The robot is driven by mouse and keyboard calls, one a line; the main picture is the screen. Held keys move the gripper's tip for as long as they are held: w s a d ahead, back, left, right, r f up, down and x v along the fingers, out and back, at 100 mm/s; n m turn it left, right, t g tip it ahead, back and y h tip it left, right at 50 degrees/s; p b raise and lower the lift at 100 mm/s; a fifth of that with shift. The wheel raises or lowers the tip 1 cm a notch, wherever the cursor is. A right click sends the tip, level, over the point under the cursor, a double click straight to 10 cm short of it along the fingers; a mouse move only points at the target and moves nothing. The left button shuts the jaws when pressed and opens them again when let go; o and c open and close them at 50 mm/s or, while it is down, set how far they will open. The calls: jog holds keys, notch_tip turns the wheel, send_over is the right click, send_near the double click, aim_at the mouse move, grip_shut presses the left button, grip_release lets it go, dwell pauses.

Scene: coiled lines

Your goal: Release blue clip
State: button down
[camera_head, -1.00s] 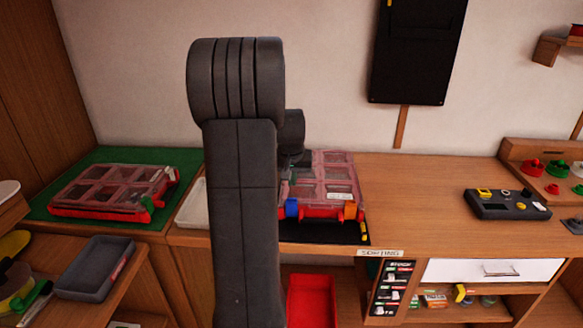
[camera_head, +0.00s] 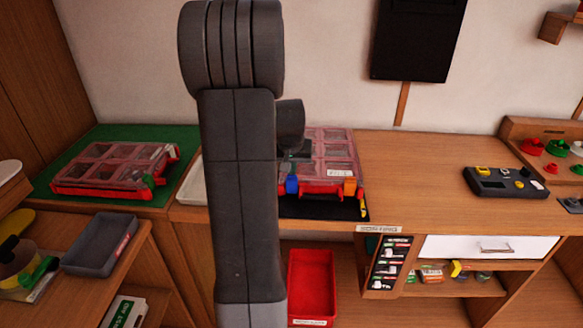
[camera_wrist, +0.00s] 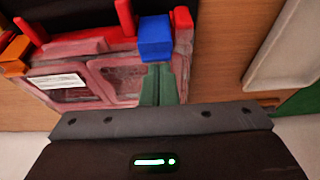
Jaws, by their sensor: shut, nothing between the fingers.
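A red case with a clear compartment lid (camera_head: 335,150) lies on a black mat (camera_head: 322,209) on the workbench. A blue clip (camera_head: 292,185) sits at the left of its front edge and an orange clip (camera_head: 350,187) at the right. In the wrist view, the blue clip (camera_wrist: 155,38) shows at the top centre, and the orange clip (camera_wrist: 14,55) at the left edge. My gripper (camera_wrist: 161,68) is shut and empty, its greenish fingertips right at the blue clip. I cannot tell whether they touch it. In the head view my arm hides most of the gripper.
A pale tray (camera_head: 190,187) stands left of the case, partly behind my arm. A similar case (camera_head: 115,168) lies on a green mat at the left. A red bin (camera_head: 311,285) is below the bench.

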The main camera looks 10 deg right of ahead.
jog(key=shift+s+f+b, duration=0.1)
jog(key=shift+b, duration=0.4)
jog(key=shift+s+t+b, duration=0.1)
jog(key=shift+t+b, duration=0.2)
